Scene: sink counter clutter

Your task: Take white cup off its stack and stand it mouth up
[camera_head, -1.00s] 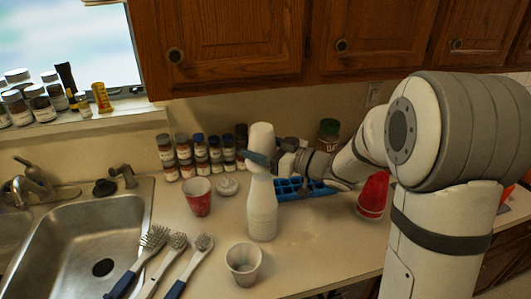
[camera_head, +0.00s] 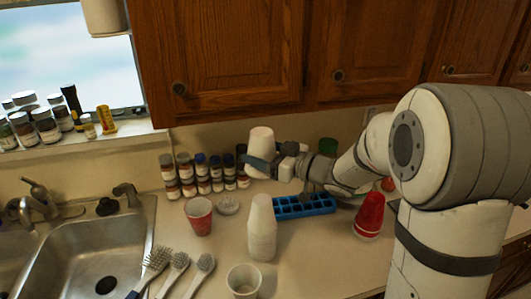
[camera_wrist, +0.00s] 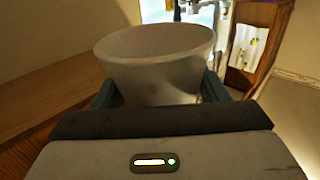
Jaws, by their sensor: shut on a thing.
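My gripper (camera_head: 259,163) is shut on a white cup (camera_head: 261,141), its jaws on either side of the cup wall. The cup hangs clear above the stack of white cups (camera_head: 262,232), which stands mouth down on the counter with its narrow end up. The held cup looks mouth down and slightly tilted in the head view. In the wrist view the held cup (camera_wrist: 158,65) fills the space between the jaws, its wide rim toward the picture top. Part of the cup is hidden by the jaws.
A red cup (camera_head: 199,217) and another white cup (camera_head: 243,281) stand mouth up nearby. A blue tray (camera_head: 305,206), a red cup stack (camera_head: 369,214), jars (camera_head: 203,173), brushes (camera_head: 178,268) and the sink (camera_head: 95,260) surround the stack.

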